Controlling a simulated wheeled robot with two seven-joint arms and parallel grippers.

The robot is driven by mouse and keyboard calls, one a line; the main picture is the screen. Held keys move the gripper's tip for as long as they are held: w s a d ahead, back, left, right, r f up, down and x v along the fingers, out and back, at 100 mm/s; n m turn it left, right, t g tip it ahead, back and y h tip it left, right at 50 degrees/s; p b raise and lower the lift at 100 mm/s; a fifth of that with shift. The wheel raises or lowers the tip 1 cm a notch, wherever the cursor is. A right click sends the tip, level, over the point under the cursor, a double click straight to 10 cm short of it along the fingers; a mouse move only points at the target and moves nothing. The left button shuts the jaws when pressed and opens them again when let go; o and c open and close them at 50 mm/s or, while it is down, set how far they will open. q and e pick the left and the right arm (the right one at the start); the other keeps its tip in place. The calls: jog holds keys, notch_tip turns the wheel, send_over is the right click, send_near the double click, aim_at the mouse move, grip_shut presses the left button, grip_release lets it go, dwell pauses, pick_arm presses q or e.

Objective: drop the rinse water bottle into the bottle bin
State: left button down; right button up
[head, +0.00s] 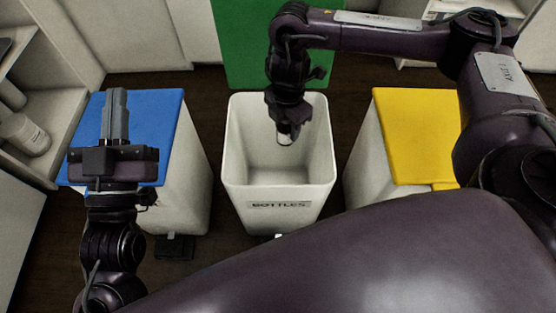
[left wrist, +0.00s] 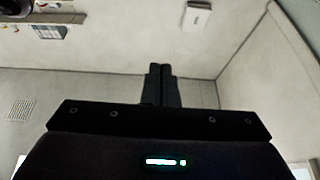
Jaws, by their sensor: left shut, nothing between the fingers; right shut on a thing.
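The bottle bin (head: 245,194) is an open white bin labelled BOTTLES, in the middle of the head view. My right gripper (head: 287,124) reaches over its open mouth from above, with the fingers pointing down. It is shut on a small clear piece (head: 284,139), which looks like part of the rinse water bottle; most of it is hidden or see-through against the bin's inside. My left gripper (head: 115,103) is shut and empty, pointing up in front of the blue-lidded bin. Its closed fingers also show in the left wrist view (left wrist: 160,72).
A bin with a blue lid (head: 155,100) stands left of the bottle bin, and one with a yellow lid (head: 410,130) stands right. A green panel (head: 255,45) is behind. Shelves with a white container (head: 25,135) are at the far left.

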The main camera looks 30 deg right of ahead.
jog(key=o, duration=1.1)
pick_arm(q)
jog(key=shift+f, duration=0.15)
pick_arm(e)
jog(key=shift+r, duration=0.1)
jog(key=shift+r+p, duration=0.65)
jog(key=shift+r, duration=0.2)
pick_arm(q)
notch_tip(320, 180, down, 16)
jog(key=s+g+y+p, duration=0.1)
jog(key=s+g+y, duration=0.15)
jog(key=g, duration=0.55)
pick_arm(e)
jog(key=shift+r, duration=0.85)
jog(key=shift+r+p, duration=0.55)
jog(key=shift+r, duration=0.3)
notch_tip(320, 180, up, 2)
jog(key=shift+r+p, duration=0.1)
jog(key=shift+p, duration=0.55)
pick_arm(q)
jog(key=s+a+f+g+y, duration=0.2)
jog(key=s+f+g+y, duration=0.1)
jog(key=s+f+g, duration=0.4)
jog(key=shift+s+a+f+g, duration=0.15)
jog(key=shift+s+f+g, duration=0.25)
jog(key=shift+s+f, duration=1.25)
pick_arm(e)
jog(key=shift+r, duration=0.15)
